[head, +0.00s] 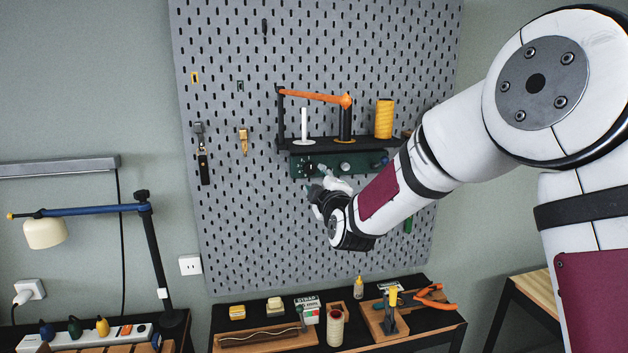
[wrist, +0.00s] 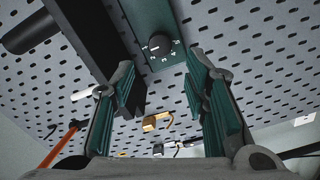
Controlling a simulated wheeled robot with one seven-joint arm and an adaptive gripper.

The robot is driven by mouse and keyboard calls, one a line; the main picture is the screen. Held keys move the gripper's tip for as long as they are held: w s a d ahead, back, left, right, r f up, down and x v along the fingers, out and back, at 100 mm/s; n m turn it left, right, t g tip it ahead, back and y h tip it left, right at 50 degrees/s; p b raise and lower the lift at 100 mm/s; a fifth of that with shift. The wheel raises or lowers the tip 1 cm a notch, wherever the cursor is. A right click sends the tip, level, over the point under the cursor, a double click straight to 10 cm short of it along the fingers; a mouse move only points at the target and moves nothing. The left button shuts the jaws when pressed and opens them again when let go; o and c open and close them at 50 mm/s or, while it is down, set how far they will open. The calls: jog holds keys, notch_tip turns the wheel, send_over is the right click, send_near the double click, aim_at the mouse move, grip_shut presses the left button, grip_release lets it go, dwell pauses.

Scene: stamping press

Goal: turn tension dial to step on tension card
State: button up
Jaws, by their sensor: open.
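The tension dial appears to be the black knob with white marks around it in the wrist view (wrist: 160,45), on a dark green panel (wrist: 148,17). In the head view the dial (head: 308,167) is at the left end of the green panel (head: 329,160) under the shelf. My gripper (wrist: 162,68) is open and empty, its two green-padded fingers spread either side of the dial in the picture, apparently short of it. In the head view my gripper (head: 320,182) is just below the panel. A small printed card (head: 308,308) lies on the bench; its text is too small to read surely.
The grey pegboard (head: 230,60) holds small hanging tools. The bench below holds a thread spool (head: 335,327) and orange-handled pliers (head: 432,298).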

aim_at(312, 170)
jog(key=b+x, duration=0.4)
jog(key=x, duration=0.5)
jog(key=shift+w+d+f, duration=0.1)
jog(key=shift+f, duration=0.05)
jog(key=shift+s, duration=0.25)
jog(key=c, duration=0.6)
